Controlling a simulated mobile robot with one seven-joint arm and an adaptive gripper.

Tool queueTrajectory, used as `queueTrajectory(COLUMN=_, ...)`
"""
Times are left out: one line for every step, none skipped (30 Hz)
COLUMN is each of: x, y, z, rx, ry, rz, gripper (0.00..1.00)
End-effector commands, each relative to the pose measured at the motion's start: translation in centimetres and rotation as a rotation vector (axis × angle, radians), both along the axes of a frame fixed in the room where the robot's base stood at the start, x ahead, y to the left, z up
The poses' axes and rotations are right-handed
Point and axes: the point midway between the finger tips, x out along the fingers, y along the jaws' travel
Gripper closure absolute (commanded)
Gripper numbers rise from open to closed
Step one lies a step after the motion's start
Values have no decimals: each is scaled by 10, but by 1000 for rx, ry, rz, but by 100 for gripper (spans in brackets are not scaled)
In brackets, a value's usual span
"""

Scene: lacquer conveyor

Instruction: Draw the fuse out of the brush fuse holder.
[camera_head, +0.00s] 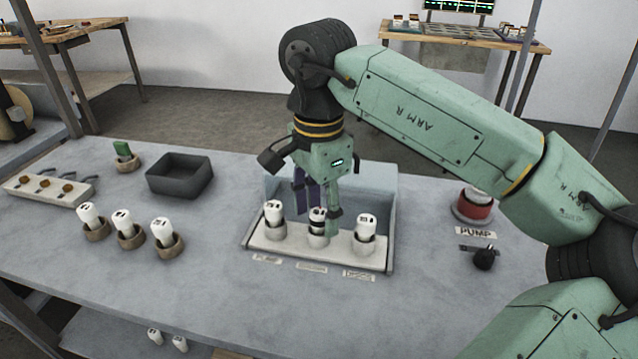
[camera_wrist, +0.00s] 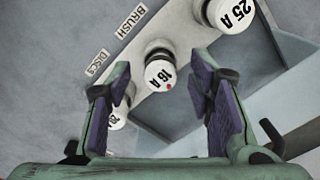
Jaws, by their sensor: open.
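The brush fuse holder (camera_head: 317,240) is the middle one of three on a pale strip; the BRUSH label (camera_wrist: 130,21) lies beside it in the wrist view. Its white fuse (camera_head: 317,214) stands upright in it and reads 16 A with a red dot in the wrist view (camera_wrist: 160,74). My gripper (camera_head: 318,208) is open, pointing down over the middle holder, with a finger on either side of the fuse. In the wrist view my gripper (camera_wrist: 163,92) shows a gap between each purple pad and the fuse. The lower part of the fuse is hidden.
Neighbouring fuses stand close on both sides, left (camera_head: 273,209) and right (camera_head: 366,226); the wrist view shows one marked 25 A (camera_wrist: 231,14). A low wall (camera_head: 375,180) rises behind. A dark tray (camera_head: 180,180) and several round cups with fuses (camera_head: 127,228) stand left. A red button (camera_head: 474,208) stands right.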

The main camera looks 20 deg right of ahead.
Motion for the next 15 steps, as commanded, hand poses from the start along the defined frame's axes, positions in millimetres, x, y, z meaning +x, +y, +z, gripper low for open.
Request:
queueTrajectory(x=0, y=0, z=-4, rx=2, ry=0, rz=0, gripper=52)
queueTrajectory(x=0, y=0, z=-6, rx=2, ry=-1, rz=0, gripper=52)
queueTrajectory(x=0, y=0, z=-8, rx=2, ry=-1, rz=0, gripper=52)
queueTrajectory(x=0, y=0, z=-10, rx=1, ry=-1, rz=0, gripper=52)
queueTrajectory(x=0, y=0, z=-10, rx=1, ry=-1, rz=0, gripper=52)
queueTrajectory(x=0, y=0, z=-11, rx=1, ry=-1, rz=0, gripper=52)
queueTrajectory(x=0, y=0, z=-12, rx=0, ry=-1, rz=0, gripper=52)
queueTrajectory(x=0, y=0, z=-12, rx=0, ry=-1, rz=0, gripper=52)
queueTrajectory(x=0, y=0, z=-12, rx=0, ry=-1, rz=0, gripper=52)
queueTrajectory(x=0, y=0, z=-12, rx=0, ry=-1, rz=0, gripper=52)
queueTrajectory(x=0, y=0, z=-12, rx=0, ry=-1, rz=0, gripper=52)
queueTrajectory(x=0, y=0, z=-12, rx=0, ry=-1, rz=0, gripper=52)
queueTrajectory(x=0, y=0, z=-12, rx=0, ry=-1, rz=0, gripper=52)
queueTrajectory(x=0, y=0, z=-12, rx=0, ry=-1, rz=0, gripper=54)
queueTrajectory(x=0, y=0, z=-12, rx=1, ry=-1, rz=0, gripper=57)
